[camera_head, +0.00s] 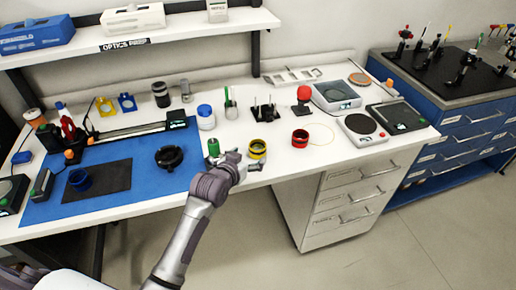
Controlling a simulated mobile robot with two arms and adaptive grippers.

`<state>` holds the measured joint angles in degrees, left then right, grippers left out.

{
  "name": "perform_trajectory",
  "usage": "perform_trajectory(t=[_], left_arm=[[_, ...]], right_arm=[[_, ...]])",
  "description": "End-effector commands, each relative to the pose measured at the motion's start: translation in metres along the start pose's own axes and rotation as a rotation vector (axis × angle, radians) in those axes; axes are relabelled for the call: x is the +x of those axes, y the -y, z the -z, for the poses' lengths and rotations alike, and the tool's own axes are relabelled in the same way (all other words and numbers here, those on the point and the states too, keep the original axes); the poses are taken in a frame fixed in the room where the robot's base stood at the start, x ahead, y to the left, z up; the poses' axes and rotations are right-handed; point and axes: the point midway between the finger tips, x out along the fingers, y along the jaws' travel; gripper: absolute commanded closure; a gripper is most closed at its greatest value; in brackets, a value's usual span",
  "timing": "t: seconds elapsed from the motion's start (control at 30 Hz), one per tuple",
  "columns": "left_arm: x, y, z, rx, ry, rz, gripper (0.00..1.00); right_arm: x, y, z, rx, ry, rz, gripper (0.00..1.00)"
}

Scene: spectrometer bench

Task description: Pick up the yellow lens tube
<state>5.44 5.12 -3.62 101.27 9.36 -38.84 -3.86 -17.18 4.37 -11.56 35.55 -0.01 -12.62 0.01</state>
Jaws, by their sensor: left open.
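The yellow lens tube (257,147), a short yellow and black ring-shaped piece, stands on the white bench near its front edge. My left gripper (246,165) is open just in front and to the left of the tube. My wrist and fingers reach over the bench's front edge, and the finger ends are close to the tube. I cannot tell whether they touch it. My right gripper is out of view.
A red lens tube (300,138) stands to the right, and a green-topped item (213,147) just left of my gripper. A black pin holder (264,113) is behind. A blue mat (140,190) with a black ring (169,157) lies left. Drawers (345,195) stand below the bench.

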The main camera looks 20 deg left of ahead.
Motion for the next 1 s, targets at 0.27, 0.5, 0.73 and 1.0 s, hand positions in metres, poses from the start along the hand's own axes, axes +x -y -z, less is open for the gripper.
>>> perform_trajectory(t=[0.27, 0.5, 0.73, 1.0], left_arm=[[0.022, 0.0, 0.001, -0.001, 0.001, -0.001, 0.15], [0.05, 0.004, 0.011, 0.0, 0.001, 0.0, 0.15], [0.07, 0.004, 0.007, 0.0, 0.002, -0.001, 0.15], [0.071, 0.004, 0.007, 0.0, 0.001, -0.001, 0.18]], right_arm=[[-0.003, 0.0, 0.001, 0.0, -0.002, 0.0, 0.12], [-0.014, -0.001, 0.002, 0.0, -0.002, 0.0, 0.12], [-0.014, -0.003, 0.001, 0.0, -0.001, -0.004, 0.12], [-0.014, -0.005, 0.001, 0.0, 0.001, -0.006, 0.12]])
